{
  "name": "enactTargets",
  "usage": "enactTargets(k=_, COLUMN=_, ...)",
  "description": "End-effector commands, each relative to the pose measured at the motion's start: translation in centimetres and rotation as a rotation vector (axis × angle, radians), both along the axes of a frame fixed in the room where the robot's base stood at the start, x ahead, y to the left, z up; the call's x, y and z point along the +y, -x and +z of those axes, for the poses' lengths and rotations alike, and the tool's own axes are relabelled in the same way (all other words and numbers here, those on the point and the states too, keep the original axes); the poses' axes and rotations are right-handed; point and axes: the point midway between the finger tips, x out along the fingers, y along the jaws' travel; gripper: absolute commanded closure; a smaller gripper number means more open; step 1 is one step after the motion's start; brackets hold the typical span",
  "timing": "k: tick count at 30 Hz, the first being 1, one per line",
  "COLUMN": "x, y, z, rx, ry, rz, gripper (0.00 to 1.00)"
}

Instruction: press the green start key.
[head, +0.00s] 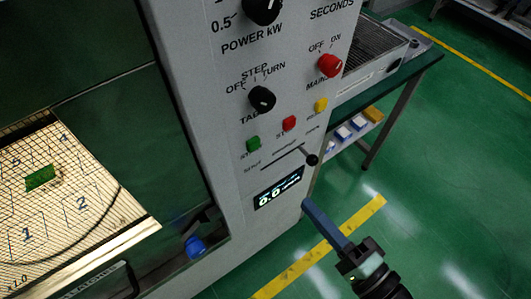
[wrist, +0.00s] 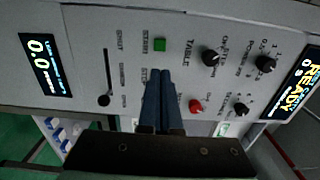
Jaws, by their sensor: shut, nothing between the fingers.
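In the wrist view the green key (wrist: 159,45) shows just above my fingertips. My gripper (head: 306,203) is shut and empty, its blue fingers together. In the head view its tips are below and right of the green key, near the panel's lower right edge. In the wrist view the gripper (wrist: 160,72) points at the panel, and its fingers hide part of it. The gap to the panel is unclear.
A lever with a black knob (head: 312,160) sticks out below the keys, near my fingertips. A lit display (head: 278,187) reads 0.0. Black knobs (head: 262,98) and a red knob (head: 330,65) stand above the keys. The wrist view's other display (wrist: 297,83) reads READY.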

Motion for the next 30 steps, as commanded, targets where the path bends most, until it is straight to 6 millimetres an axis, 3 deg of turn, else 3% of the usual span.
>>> enactTargets(k=5, x=0.9, y=-1.3, z=0.1, rx=-0.001, ry=0.001, rz=0.003, gripper=1.00)
enactTargets(k=21, x=7.1, y=-9.8, z=0.2, rx=0.000, ry=0.001, rz=0.003, gripper=1.00)
enactTargets(k=30, x=8.3, y=-11.3, z=0.0, rx=0.000, ry=0.002, rz=0.001, gripper=1.00)
